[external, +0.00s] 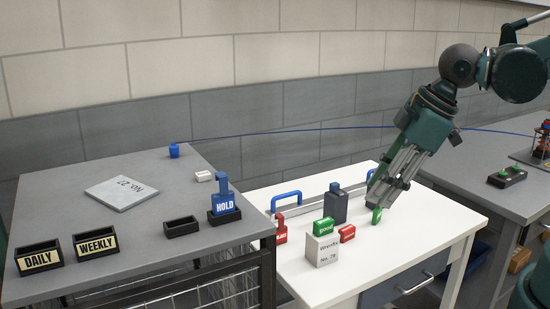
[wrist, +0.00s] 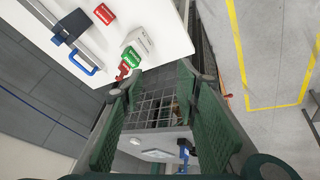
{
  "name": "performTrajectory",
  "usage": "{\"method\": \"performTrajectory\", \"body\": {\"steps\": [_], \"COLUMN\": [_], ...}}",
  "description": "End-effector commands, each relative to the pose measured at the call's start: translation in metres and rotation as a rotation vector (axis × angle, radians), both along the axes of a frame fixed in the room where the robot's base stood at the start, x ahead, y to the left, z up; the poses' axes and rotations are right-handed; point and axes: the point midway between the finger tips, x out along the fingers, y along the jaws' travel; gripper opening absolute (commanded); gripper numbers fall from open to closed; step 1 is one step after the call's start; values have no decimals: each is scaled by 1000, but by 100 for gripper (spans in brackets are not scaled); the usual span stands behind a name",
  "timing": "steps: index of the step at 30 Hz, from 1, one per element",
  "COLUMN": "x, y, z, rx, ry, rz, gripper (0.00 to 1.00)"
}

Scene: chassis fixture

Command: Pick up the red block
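A small red block (external: 347,233) with white lettering lies on the white table, just right of a green block (external: 323,226) marked "good". In the wrist view the red block (wrist: 104,14) is near the top, apart from the green block (wrist: 130,55). A second red piece (external: 281,231) with a handle stands at the table's left; it also shows in the wrist view (wrist: 123,69). My gripper (external: 376,205) points down over the table, right of the red block. In the wrist view my gripper (wrist: 158,80) has its green fingers wide apart, with nothing between them.
A dark handled piece (external: 336,204) and a long bar with blue handles (external: 287,200) are behind. The grey bench (external: 80,220) at left holds trays and a blue "HOLD" piece (external: 224,203).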

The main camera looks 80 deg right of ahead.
Motion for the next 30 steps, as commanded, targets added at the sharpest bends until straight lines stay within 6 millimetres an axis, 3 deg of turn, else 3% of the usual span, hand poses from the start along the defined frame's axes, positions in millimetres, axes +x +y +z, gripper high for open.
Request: {"method": "performTrajectory", "body": {"steps": [16, 30], "x": [40, 63], "y": [-57, -110], "z": [-33, -77], "rx": [-84, -115], "ry": [155, 281], "rz": [179, 349], "gripper": [32, 32]}}
